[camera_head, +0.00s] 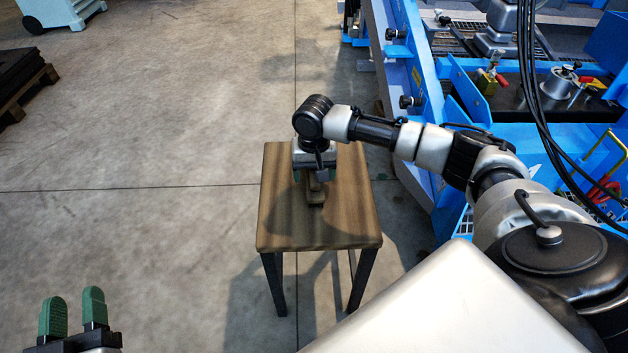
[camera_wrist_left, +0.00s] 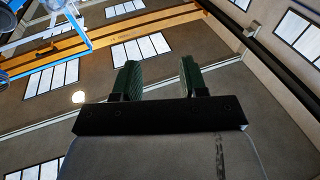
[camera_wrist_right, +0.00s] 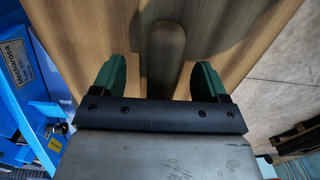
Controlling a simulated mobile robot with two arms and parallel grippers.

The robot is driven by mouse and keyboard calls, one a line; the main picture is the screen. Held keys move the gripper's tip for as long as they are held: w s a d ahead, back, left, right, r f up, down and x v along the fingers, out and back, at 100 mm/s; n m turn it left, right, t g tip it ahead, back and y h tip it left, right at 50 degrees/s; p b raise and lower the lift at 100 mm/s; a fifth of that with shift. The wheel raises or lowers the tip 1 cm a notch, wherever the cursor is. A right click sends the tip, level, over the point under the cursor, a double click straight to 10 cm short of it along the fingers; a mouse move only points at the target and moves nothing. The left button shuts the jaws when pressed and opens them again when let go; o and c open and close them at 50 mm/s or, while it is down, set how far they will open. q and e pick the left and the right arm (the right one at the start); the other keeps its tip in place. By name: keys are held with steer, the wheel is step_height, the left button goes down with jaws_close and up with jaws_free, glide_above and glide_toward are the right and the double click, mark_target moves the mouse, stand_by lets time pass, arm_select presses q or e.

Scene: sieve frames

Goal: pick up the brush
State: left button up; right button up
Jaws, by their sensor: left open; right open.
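The brush (camera_head: 316,196) lies on the small wooden table, partly hidden under my right gripper (camera_head: 315,178). In the right wrist view the brush (camera_wrist_right: 165,45) shows as a brown, rounded handle running between the two green fingers of my right gripper (camera_wrist_right: 158,76). The right fingers are open, with a gap on each side of the brush. My left gripper (camera_head: 74,308) is open and empty at the lower left, away from the table. The left wrist view shows its fingers (camera_wrist_left: 159,70) apart, pointing up toward the ceiling.
The wooden table (camera_head: 285,235) has a bare top around the brush. Blue machinery (camera_head: 420,90) with cables stands close on the right. A dark pallet stack (camera_head: 22,75) and a pale cart (camera_head: 62,12) are at the far left. The concrete floor left of the table is clear.

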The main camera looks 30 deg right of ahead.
steer(key=shift+f+b, duration=0.3)
steer(key=shift+f, duration=0.65)
arm_select(q)
steer(key=r+t, duration=0.1)
steer(key=r+t+h, duration=0.1)
steer(key=shift+s+d+r, duration=0.15)
steer(key=shift+s+r, duration=0.15)
arm_select(e)
steer(key=shift+c, duration=0.3)
steer(key=c, duration=1)
steer(key=shift+c, duration=0.2)
arm_select(q)
steer(key=shift+w, duration=0.1)
arm_select(e)
steer(key=shift+r, duration=0.15)
